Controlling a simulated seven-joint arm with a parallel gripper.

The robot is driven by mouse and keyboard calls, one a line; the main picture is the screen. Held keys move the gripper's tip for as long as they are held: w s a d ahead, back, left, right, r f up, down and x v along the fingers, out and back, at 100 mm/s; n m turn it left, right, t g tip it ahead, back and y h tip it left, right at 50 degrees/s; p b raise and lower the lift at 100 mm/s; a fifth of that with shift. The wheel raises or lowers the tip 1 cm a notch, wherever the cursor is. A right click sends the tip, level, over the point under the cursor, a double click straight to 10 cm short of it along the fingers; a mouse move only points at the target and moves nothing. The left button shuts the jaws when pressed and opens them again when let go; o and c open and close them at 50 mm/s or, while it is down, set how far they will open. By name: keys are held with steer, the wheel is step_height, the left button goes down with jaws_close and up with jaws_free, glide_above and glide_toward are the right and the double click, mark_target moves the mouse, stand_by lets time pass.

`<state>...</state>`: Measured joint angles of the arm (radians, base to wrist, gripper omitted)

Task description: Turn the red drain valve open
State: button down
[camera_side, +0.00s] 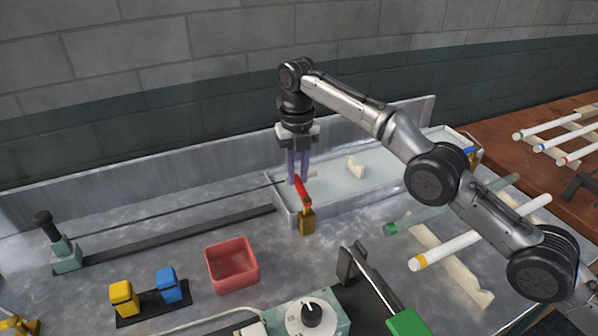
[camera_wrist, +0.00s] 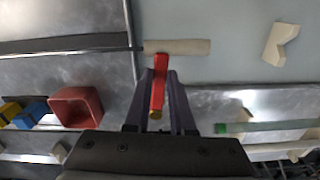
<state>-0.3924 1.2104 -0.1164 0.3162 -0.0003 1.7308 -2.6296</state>
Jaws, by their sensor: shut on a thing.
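The red drain valve handle (camera_side: 302,188) sits on a brass valve body (camera_side: 307,221) at the near left corner of the shallow water trough (camera_side: 345,199). My gripper (camera_side: 298,181) points down over it, with its purple fingers at the handle. In the wrist view the red handle (camera_wrist: 158,84) lies lengthwise between the two fingers (camera_wrist: 160,95), with a brass tip at its lower end. The gripper is shut on the handle. The fingers hide part of the handle's sides.
A red bin (camera_side: 232,264) and yellow (camera_side: 124,298) and blue (camera_side: 168,285) blocks stand on the bench at left. A tube with a yellow band (camera_side: 440,252) lies on a wooden rack at right. A black-knobbed dial box (camera_side: 311,315) is at the front.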

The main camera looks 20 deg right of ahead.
steer(key=shift+r, duration=0.15)
steer(key=c, duration=0.8)
jaws_free()
steer(key=shift+o, duration=0.2)
steer(key=shift+d, duration=0.1)
steer(key=s+d+m, duration=0.6)
steer(key=s+m, duration=0.1)
steer(key=m, duration=1)
step_height(320, 180, up, 15)
steer(key=s+d+r+t, duration=0.1)
steer(key=s+d+r, duration=0.2)
steer(key=r, duration=0.2)
steer(key=s+d+r+m+t, duration=0.1)
steer(key=s+d+r, duration=0.3)
steer(key=r, duration=0.1)
steer(key=shift+d+r, duration=0.3)
steer(key=shift+r, duration=0.05)
